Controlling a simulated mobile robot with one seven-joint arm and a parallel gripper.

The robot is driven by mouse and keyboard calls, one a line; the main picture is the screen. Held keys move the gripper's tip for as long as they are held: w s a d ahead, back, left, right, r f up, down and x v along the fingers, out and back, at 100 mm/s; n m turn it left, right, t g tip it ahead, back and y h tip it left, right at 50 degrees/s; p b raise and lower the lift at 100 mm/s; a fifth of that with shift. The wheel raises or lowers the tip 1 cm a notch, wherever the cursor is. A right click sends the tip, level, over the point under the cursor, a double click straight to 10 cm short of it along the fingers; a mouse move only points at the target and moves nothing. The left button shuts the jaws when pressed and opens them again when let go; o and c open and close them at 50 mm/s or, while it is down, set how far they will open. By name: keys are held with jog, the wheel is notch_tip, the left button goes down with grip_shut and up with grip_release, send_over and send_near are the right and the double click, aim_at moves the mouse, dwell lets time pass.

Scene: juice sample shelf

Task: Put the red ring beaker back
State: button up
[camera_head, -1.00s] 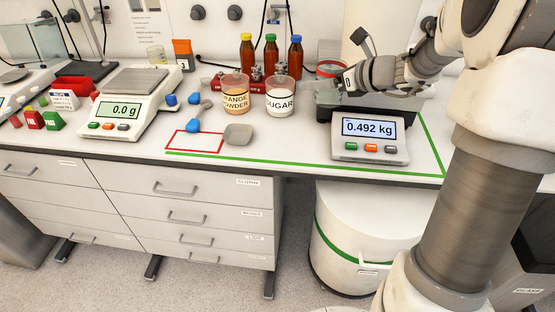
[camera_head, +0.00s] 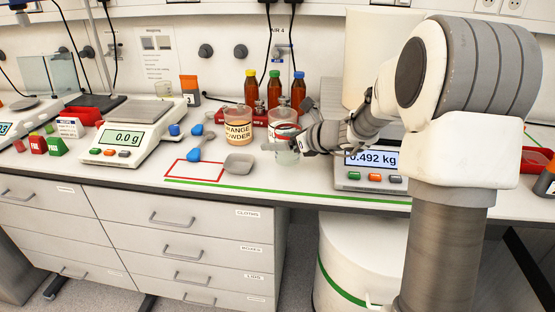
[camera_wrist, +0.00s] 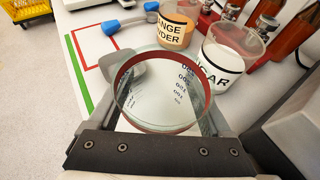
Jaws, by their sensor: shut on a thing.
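The clear beaker with a red ring round its rim (camera_wrist: 165,92) is in my gripper (camera_head: 285,147), which is shut on it. In the wrist view I look down into it and see dark printed marks on its wall. In the head view the beaker (camera_head: 287,157) is held in front of the sugar cup (camera_head: 283,117), partly hidden by my gripper. A red outlined rectangle (camera_head: 193,172) lies bare on the bench to the left; its outline also shows in the wrist view (camera_wrist: 91,67).
The orange powder cup (camera_head: 238,127) stands left of the sugar cup. A grey scoop dish (camera_head: 239,164) and blue-handled spoon (camera_head: 194,154) lie beside the red outline. Bottles (camera_head: 274,90) stand behind. A scale (camera_head: 370,177) reads 0.492 kg at right.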

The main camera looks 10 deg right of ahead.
jog(key=shift+w+a+f, duration=0.2)
jog(key=shift+a+f, duration=0.1)
jog(key=shift+f, duration=0.1)
jog(key=shift+f+b, duration=0.75)
jog(key=shift+f, duration=1)
jog(key=shift+f, duration=0.15)
jog(key=o, duration=1.4)
jog(key=shift+c, duration=0.2)
jog(key=shift+r, duration=0.2)
jog(key=p+v, duration=0.2)
jog(key=v, duration=1)
jog(key=shift+f, duration=0.15)
